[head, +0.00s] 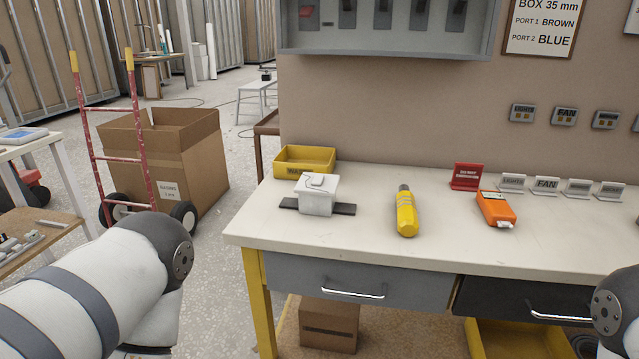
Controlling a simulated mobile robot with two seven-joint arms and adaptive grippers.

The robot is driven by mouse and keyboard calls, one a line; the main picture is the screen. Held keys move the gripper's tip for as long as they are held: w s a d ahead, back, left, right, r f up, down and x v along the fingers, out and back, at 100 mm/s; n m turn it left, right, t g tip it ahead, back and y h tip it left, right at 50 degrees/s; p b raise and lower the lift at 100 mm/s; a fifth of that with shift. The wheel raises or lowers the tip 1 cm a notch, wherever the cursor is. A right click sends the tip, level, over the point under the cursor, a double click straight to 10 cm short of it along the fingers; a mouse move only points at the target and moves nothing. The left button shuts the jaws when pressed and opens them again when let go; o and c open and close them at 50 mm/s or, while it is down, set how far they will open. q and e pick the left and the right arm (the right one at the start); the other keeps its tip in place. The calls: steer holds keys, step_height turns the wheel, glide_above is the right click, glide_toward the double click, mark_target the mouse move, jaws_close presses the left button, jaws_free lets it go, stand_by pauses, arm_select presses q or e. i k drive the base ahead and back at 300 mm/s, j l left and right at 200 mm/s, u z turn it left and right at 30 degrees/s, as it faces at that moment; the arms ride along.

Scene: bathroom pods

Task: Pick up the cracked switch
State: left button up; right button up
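My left arm comes in at lower left and a part of my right arm at the right edge. Neither gripper is in view.
The pale workbench (270,232) holds a yellow bin (304,161), a yellow-handled tool (406,214), an orange device (495,209), a red sign (466,176) and small label stands (546,186). Its middle is mostly clear. A hand truck (111,157) and cardboard box (160,160) stand left.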

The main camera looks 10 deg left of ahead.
mark_target(310, 182)
steer(key=i+j+z, duration=0.25)
steer(key=j, duration=0.35)
steer(key=j+z, duration=0.25)
steer(key=j, duration=0.35)
steer(key=i+j+z, duration=0.1)
steer(key=j+z, duration=0.15)
steer(key=j, duration=0.35)
